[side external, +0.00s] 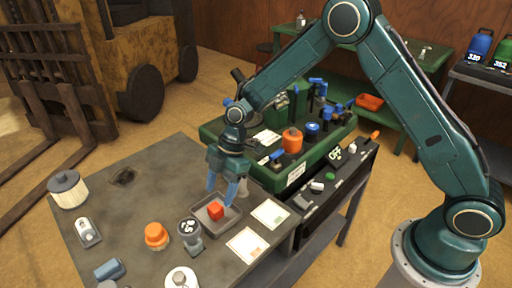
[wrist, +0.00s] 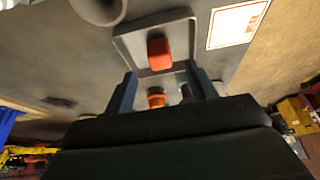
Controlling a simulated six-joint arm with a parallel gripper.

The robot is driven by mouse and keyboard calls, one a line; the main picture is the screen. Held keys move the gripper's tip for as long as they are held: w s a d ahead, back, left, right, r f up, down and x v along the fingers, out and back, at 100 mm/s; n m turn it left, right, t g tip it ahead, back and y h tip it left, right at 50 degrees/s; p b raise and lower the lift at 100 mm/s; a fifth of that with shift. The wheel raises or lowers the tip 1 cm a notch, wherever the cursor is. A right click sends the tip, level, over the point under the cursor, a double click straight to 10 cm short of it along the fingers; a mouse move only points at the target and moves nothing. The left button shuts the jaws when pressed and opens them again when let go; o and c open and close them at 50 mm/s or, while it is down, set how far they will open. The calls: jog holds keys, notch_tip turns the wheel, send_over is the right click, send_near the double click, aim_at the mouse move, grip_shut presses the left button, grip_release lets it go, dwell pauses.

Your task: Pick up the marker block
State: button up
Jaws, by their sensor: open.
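The marker block appears to be the small red-orange block (side external: 215,211), sitting in a shallow grey tray (side external: 236,217) on the workbench. My gripper (side external: 221,195) points down just above the tray, with its two blue fingers apart and nothing between them. In the wrist view, the block (wrist: 158,54) lies beyond the fingertips, inside the tray (wrist: 127,43). The gripper (wrist: 161,74) is open there, with a finger on each side of the view. I cannot tell the exact height of the fingertips above the block.
An orange-capped part (side external: 156,236) and a dark cylinder (side external: 190,236) stand left of the tray. Two white cards (side external: 269,214) (side external: 246,246) lie to its right. The bench's left middle is fairly clear.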

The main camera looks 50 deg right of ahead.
aim_at(215, 206)
jog(key=shift+a+f, duration=0.15)
jog(key=shift+f, duration=0.25)
jog(key=shift+x, duration=2.55)
jog(key=shift+a, duration=0.1)
jog(key=c, duration=1.1)
jog(key=shift+o, duration=0.2)
jog(key=shift+r, duration=0.15)
notch_tip(215, 206, up, 20)
